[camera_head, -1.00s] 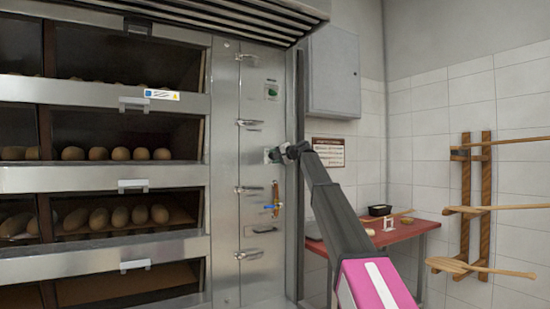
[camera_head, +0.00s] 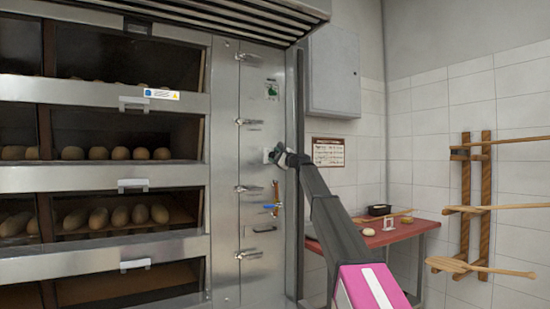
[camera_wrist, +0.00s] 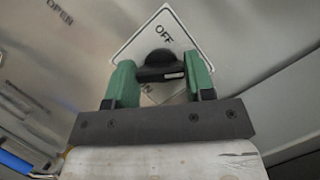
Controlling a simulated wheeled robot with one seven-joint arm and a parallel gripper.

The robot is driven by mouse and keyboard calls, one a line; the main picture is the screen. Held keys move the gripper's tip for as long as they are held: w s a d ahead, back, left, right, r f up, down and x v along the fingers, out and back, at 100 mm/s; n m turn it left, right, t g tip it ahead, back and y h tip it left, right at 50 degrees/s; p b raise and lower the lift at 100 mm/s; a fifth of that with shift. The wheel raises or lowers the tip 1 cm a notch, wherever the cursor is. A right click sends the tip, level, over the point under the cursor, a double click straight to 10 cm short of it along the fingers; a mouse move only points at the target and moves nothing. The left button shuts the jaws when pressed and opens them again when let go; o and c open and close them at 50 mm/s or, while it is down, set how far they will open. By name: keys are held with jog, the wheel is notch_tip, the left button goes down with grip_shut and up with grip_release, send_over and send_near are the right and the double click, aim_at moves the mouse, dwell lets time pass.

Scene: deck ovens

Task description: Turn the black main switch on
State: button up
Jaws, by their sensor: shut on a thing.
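The black main switch (camera_wrist: 160,66) is a dark knob on a white square plate (camera_wrist: 140,47) marked OFF. In the wrist view the plate appears tilted, with OFF above the knob and part of another label below, mostly hidden. A pale mark shows on the knob's lower right. My gripper (camera_wrist: 160,80) has its green fingers on both sides of the knob and is shut on it. In the head view my gripper (camera_head: 277,155) is at the steel control column, covering most of the switch.
The oven's steel column (camera_head: 228,190) carries latches and a blue-handled valve (camera_head: 272,207) below the switch. Oven decks with loaves are at left. A grey wall cabinet (camera_head: 335,75), a red table (camera_head: 385,235) and a wooden peel rack (camera_head: 475,200) stand at right.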

jog(key=shift+f+m+t, duration=0.15)
jog(key=shift+m+t, duration=0.45)
jog(key=shift+m, duration=1.2)
jog(key=o, duration=0.9)
jog(key=v, duration=1)
jog(key=shift+s+d, duration=0.25)
jog(key=shift+s, duration=0.1)
